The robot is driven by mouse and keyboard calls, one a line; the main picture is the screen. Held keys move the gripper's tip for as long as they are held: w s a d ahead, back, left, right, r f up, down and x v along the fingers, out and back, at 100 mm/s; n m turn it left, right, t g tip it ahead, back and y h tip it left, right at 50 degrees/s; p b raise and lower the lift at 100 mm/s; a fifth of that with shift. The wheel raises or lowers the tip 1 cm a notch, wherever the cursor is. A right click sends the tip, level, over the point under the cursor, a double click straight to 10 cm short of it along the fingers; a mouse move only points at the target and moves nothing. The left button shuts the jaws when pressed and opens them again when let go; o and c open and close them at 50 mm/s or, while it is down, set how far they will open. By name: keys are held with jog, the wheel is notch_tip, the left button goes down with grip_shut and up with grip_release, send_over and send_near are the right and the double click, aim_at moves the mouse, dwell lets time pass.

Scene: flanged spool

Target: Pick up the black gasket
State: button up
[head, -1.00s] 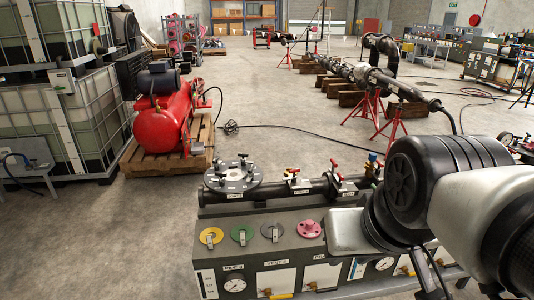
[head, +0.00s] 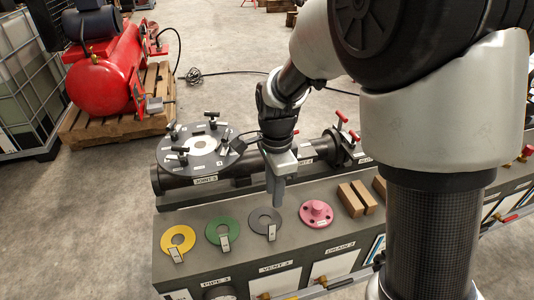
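The black gasket (head: 257,227) is a flat dark grey ring with a center hole and a small pale tag at its front right. It lies flat on the grey bench top, between a green gasket (head: 214,230) and a pink flanged piece (head: 316,213). My gripper (head: 277,203) points down just behind and slightly right of the black gasket in the picture. It appears apart from the ring, but its exact height is unclear. The fingers show as one narrow shape, so their opening cannot be seen.
A yellow gasket (head: 172,247) lies at the left of the bench top. Wooden blocks (head: 350,200) lie right of the pink piece. Behind stands a dark pipe with a round flange (head: 170,151) and upright clamps. My arm covers the right side.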

jog(key=b, duration=0.3)
send_near(272, 241)
jog(key=shift+m, duration=0.3)
jog(key=shift+w+f+b, duration=0.15)
jog(key=shift+f+b, duration=0.15)
jog(key=shift+f, duration=1.1)
jog(key=shift+w+f+b, duration=0.15)
jog(key=shift+f+b, duration=0.1)
jog(key=shift+f, duration=1.15)
grip_shut()
